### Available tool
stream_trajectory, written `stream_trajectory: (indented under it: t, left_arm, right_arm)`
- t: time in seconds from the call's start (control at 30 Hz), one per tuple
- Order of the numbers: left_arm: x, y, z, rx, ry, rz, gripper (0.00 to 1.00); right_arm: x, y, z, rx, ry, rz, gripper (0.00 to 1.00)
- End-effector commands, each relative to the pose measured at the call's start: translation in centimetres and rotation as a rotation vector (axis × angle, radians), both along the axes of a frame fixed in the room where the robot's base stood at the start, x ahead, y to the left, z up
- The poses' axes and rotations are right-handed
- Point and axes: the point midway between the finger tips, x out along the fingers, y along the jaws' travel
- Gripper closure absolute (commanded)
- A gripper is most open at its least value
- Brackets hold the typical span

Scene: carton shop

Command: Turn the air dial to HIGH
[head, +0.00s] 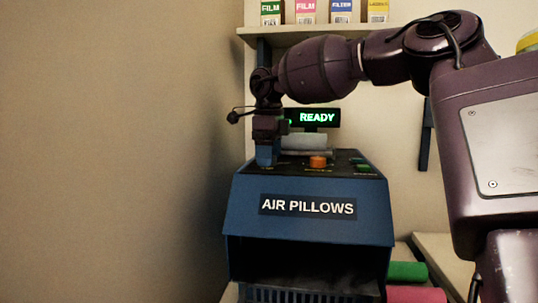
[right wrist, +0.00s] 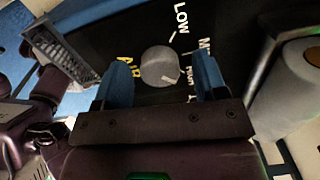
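The air dial (right wrist: 160,67) is a round grey knob on the black top panel of the blue air pillow machine (head: 310,235). In the right wrist view its pale pointer mark points to the lower right. The LOW label (right wrist: 181,17) is above it; the labels at its right are partly covered by a finger. My right gripper (right wrist: 163,82) is open, with one blue finger on each side of the dial and visible gaps. In the head view my right gripper (head: 267,155) is down at the panel's left part and hides the dial. My left gripper is not in view.
An orange knob (head: 318,162) and a green button (head: 363,167) are on the panel to the right. A lit READY display (head: 317,117) and a pale roll (head: 305,141) are behind. A shelf (head: 300,33) with small cartons is above. A wall is at left.

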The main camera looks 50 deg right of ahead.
Motion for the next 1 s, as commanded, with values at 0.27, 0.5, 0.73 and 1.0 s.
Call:
stream_trajectory:
  t: [0.27, 0.5, 0.73, 1.0]
  left_arm:
    - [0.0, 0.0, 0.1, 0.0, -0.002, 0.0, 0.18]
    - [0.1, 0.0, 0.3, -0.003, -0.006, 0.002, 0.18]
    - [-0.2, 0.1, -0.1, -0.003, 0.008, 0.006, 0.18]
    - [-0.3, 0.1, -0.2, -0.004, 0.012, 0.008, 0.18]
  right_arm:
    - [0.0, 0.0, 0.1, 0.0, 0.0, 0.001, 0.35]
    - [0.0, 0.1, 2.7, 0.001, -0.004, 0.0, 0.35]
    - [-0.1, 0.2, 6.9, -0.002, -0.003, -0.001, 0.35]
    - [-0.1, 0.2, 10.2, 0.0, 0.0, 0.0, 0.35]
